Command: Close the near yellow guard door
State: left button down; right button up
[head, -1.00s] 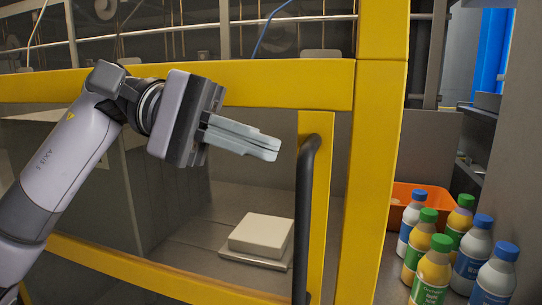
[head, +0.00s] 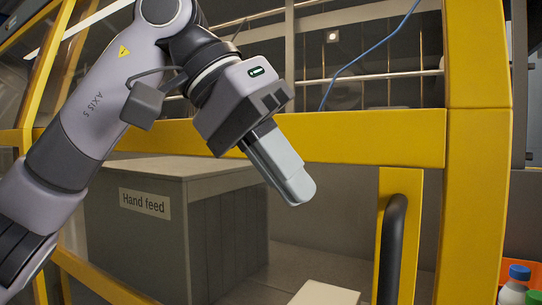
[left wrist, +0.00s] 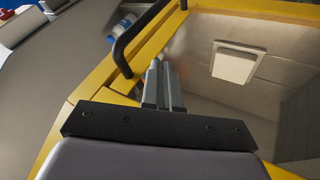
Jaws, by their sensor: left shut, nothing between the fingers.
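The near yellow guard door shows its upright yellow edge (head: 402,185) beside the frame post in the head view, with a black bar handle (head: 391,250) on it. I cannot tell whether the door is fully shut. My left gripper (head: 298,192) is shut and empty, pointing down and right, left of the handle and apart from it. In the left wrist view the shut fingers (left wrist: 160,72) show, with the black handle (left wrist: 122,52) up and left of them, not gripped. My right gripper is out of view.
A yellow beam (head: 360,137) crosses behind my left gripper, joining a thick yellow post (head: 476,150). A grey "Hand feed" box (head: 150,240) stands inside the frame. A pale block (head: 325,294) lies low inside. Bottles (head: 515,283) and an orange bin (head: 520,246) are at right.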

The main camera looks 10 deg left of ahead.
aim_at(354, 216)
pick_arm(q)
jog(key=shift+s+d+f, duration=0.25)
jog(key=shift+d+f, duration=0.3)
jog(key=shift+d, duration=0.45)
jog(key=shift+s+d+f, duration=0.3)
jog(key=shift+d+f, duration=0.25)
jog(key=shift+d, duration=0.4)
jog(key=shift+s+d+f, duration=0.25)
jog(key=shift+d+f, duration=0.3)
jog(key=shift+d, duration=0.45)
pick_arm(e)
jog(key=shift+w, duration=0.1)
pick_arm(q)
jog(key=shift+d, duration=0.15)
